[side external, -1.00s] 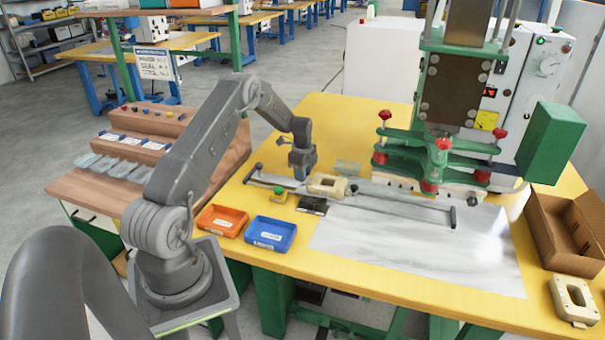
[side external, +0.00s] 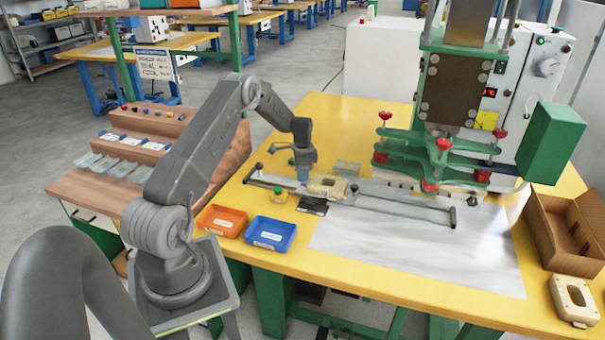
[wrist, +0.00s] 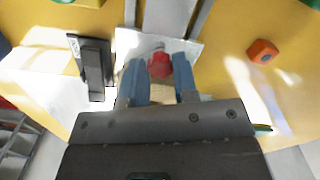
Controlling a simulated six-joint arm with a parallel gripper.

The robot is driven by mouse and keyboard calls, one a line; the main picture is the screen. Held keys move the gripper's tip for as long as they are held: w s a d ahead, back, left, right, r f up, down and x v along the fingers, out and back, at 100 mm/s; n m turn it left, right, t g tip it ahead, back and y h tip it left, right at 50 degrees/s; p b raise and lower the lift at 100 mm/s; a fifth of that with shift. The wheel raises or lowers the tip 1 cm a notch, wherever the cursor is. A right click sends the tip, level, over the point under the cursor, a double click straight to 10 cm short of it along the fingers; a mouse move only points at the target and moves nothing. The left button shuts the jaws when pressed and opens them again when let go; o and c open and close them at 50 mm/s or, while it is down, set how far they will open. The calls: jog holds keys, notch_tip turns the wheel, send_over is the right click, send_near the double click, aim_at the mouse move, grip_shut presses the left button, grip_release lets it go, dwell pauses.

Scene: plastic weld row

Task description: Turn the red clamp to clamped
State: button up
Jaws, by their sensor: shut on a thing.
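The red clamp (wrist: 160,66) shows in the wrist view as a small red knob between the two blue fingertips of my gripper (wrist: 161,78). My gripper is shut on it. In the side view my gripper (side external: 303,174) points down at the left part of the metal rail fixture (side external: 395,202), and it hides the clamp there. I cannot read the clamp's angle or a clamped mark from these frames.
A beige part (side external: 328,187) sits on the rails close beside my gripper. A yellow button box (side external: 279,195) and a black plate (side external: 313,206) lie in front. Blue (side external: 270,233) and orange (side external: 221,220) trays stand nearer. The green press (side external: 437,160) stands to the right.

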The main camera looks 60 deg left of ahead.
jog(key=shift+n, duration=0.4)
jog(key=o, duration=0.9)
jog(key=m, duration=0.7)
notch_tip(320, 180, up, 14)
jog(key=d+r+n, duration=0.1)
jog(key=d+r, duration=0.4)
jog(key=d, duration=0.1)
jog(key=s+d+r+n+t, duration=0.1)
jog(key=d+r, duration=0.4)
jog(key=d, duration=0.1)
jog(key=s+d+r+n+t+y, duration=0.1)
jog(key=d+r, duration=0.4)
jog(key=d, duration=0.2)
jog(key=shift+d+n, duration=0.1)
jog(key=shift+n, duration=0.3)
